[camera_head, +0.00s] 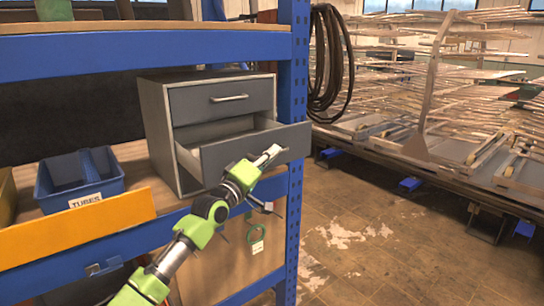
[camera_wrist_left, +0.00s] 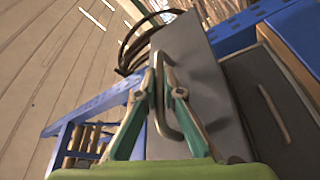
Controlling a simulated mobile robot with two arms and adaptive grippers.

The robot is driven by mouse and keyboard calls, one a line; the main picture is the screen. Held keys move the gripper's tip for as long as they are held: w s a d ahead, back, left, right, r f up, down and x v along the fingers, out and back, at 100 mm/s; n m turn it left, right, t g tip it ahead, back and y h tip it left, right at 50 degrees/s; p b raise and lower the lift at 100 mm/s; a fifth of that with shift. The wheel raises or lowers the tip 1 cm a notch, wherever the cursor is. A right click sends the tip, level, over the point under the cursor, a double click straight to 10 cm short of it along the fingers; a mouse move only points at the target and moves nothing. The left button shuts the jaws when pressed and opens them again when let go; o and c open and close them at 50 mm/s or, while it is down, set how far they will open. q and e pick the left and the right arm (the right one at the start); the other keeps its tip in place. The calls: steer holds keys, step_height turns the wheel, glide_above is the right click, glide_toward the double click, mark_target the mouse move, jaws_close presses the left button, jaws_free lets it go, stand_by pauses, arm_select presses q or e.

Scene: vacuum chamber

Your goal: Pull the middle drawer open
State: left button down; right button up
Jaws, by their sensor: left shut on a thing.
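A grey drawer cabinet (camera_head: 160,130) stands on the blue shelf rack. Its top drawer (camera_head: 222,101) is shut. The drawer below it (camera_head: 255,146) stands well out of the cabinet, and I see into its inside from above. My left gripper (camera_head: 270,154) is at the front of the open drawer. In the left wrist view my left gripper (camera_wrist_left: 163,88) has its green fingers closed around the bar handle (camera_wrist_left: 181,125) of the drawer's grey front (camera_wrist_left: 192,75). My right gripper is not in view.
A blue bin (camera_head: 80,178) labelled TUBES and an orange panel (camera_head: 85,225) are left of the cabinet. A blue rack post (camera_head: 294,120) stands close to the drawer's right end. A coiled black hose (camera_head: 328,62) hangs behind it. Open floor (camera_head: 370,235) lies to the right.

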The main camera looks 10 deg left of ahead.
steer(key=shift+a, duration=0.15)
arm_select(q)
steer(key=c, duration=2.2)
jaws_free()
steer(key=shift+o, duration=0.2)
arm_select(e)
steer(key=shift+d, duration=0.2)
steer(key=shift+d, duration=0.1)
arm_select(q)
steer(key=v, duration=1.2)
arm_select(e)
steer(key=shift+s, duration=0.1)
arm_select(q)
steer(key=shift+w+a+f, duration=0.1)
steer(key=shift+f, duration=0.1)
